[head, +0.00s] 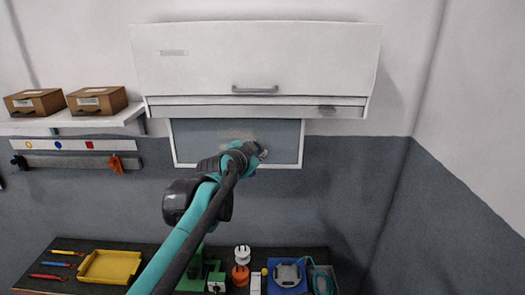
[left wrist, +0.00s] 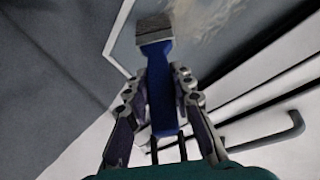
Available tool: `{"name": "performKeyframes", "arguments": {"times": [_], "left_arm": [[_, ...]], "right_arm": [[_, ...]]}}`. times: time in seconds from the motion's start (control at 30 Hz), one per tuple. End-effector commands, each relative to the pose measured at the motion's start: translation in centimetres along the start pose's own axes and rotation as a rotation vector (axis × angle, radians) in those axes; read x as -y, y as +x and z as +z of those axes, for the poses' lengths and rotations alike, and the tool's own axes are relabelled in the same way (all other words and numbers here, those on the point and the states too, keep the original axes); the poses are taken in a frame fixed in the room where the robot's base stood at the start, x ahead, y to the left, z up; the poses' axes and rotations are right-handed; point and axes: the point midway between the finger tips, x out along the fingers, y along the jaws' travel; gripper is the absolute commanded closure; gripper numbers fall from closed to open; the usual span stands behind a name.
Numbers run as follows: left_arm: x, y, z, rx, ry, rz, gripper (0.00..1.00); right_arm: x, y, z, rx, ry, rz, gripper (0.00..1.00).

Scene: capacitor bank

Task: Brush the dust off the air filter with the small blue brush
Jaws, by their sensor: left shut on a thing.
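The air filter (head: 285,140) is a grey-blue panel in a white frame on the wall, under a white cabinet. A pale dust patch (head: 232,134) shows on its upper middle, and it appears as a light smear (left wrist: 205,22) in the left wrist view. My right gripper is out of view.
The white cabinet (head: 256,55) with a grey handle (head: 255,89) juts out above the filter. A shelf (head: 70,122) with two cardboard boxes is at the left. The bench below holds a yellow tray (head: 108,267), screwdrivers and several small devices.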

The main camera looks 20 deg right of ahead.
Motion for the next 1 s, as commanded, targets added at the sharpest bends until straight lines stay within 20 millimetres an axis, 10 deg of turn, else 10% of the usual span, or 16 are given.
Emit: {"name": "performKeyframes", "arguments": {"times": [1.0], "left_arm": [[2.3,-1.1,2.2,0.000,0.000,-0.003,1.00]], "right_arm": [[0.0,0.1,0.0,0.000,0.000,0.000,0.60]]}}
